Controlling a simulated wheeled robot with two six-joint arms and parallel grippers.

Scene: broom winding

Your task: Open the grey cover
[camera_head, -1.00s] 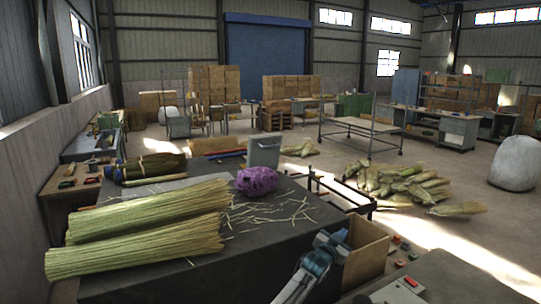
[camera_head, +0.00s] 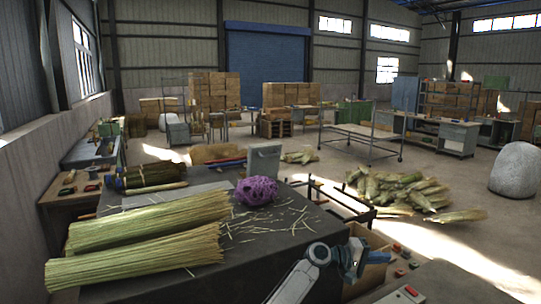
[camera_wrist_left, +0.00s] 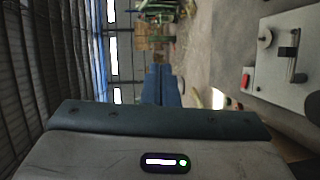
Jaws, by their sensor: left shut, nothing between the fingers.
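My left gripper (camera_head: 357,259) is at the lower middle of the head view, in front of an open cardboard box. It is shut and empty, and nothing touches its tips. In the left wrist view its blue fingers (camera_wrist_left: 161,86) lie together. A light grey machine top (camera_head: 402,295) with a red button is at the bottom edge of the head view, right of the gripper. In the left wrist view the grey top (camera_wrist_left: 290,65) shows at the right with a round knob, a dark fitting and a red button. I cannot tell which part is the grey cover. My right gripper is out of view.
The dark table (camera_head: 270,235) holds straw bundles (camera_head: 140,260), a purple bundle (camera_head: 256,190) and a grey bin (camera_head: 264,160). The cardboard box (camera_head: 376,262) stands close behind my gripper. Straw piles (camera_head: 400,190) lie on the floor beyond.

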